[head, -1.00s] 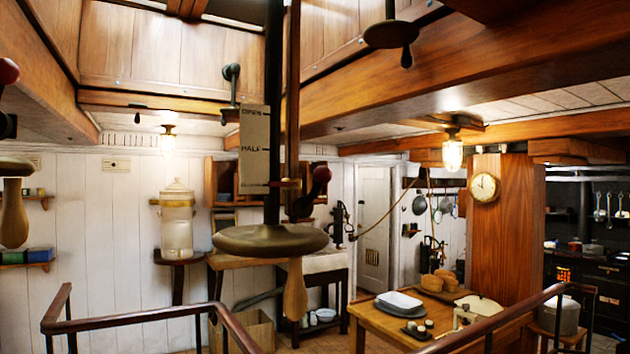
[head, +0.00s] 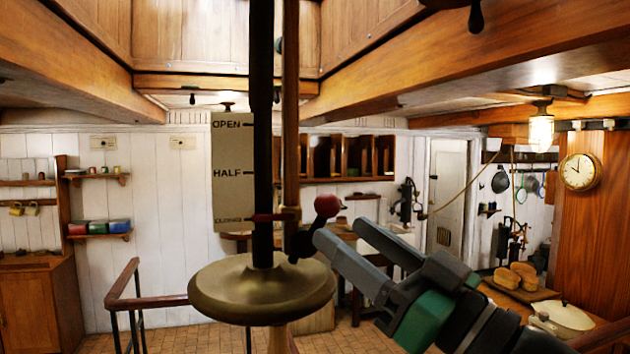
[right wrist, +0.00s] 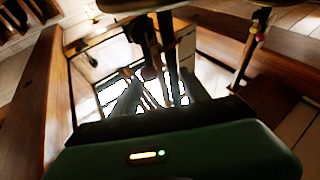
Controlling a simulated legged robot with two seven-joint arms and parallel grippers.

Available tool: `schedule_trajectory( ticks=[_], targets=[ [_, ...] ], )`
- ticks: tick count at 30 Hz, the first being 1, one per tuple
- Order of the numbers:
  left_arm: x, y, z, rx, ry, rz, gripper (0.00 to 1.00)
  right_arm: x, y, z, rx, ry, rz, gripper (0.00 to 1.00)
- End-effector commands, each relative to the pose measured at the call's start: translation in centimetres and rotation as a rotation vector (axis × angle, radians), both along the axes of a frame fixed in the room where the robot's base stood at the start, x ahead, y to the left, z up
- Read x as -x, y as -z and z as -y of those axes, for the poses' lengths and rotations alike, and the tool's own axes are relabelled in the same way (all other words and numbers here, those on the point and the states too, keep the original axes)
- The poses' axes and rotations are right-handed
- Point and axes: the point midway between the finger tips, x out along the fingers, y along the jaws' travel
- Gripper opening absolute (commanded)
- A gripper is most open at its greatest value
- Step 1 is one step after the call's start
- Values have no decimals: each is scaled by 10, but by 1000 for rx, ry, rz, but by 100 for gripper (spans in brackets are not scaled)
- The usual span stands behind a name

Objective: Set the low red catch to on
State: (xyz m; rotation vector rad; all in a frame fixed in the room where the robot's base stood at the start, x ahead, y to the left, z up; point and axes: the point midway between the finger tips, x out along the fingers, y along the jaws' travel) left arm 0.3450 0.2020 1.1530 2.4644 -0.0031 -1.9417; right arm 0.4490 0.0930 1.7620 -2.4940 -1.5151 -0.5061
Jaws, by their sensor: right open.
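A red knob on a short black lever (head: 327,206), which looks like the red catch, sits low beside a vertical wooden rod (head: 291,120). It is near the lower end of a cream plate (head: 233,170) marked OPEN, HALF and a lowest word I read only partly. A dark red pointer (head: 275,217) is level with that lowest mark. My right gripper (head: 341,230) is open, its fingertips just below and right of the red knob in the picture; I cannot tell whether they touch it. In the right wrist view its fingers (right wrist: 158,92) are spread. My left gripper is not in view.
A handrail (head: 125,290) stands at lower left. A table with bread loaves (head: 515,277) is at right. Ceiling beams run overhead.

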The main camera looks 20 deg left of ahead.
Motion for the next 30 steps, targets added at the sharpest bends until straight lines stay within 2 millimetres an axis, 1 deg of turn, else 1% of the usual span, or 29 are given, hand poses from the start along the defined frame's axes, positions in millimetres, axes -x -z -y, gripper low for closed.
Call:
schedule_trajectory(
  ticks=[1, 3, 7, 12, 15, 19, 24, 25, 30],
  targets=[
    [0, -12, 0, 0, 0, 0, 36, -8, -10, -8, 1, 0, -3, 54],
    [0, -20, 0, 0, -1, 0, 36, -18, -17, -16, -3, 2, -3, 54],
    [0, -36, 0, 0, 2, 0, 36, -31, -32, -40, -7, -1, -1, 54],
    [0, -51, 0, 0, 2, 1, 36, -47, -42, -74, -3, 3, -2, 54],
    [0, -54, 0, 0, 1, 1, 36, -51, -43, -89, 0, 5, -4, 54],
    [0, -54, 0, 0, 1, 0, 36, -52, -42, -94, -1, 5, -3, 54],
    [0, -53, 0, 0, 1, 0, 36, -51, -43, -84, -6, 3, -3, 54],
    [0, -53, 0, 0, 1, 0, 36, -51, -43, -83, -7, 2, -2, 41],
    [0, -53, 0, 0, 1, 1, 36, -51, -43, -81, -6, 2, -1, 19]
  ],
)
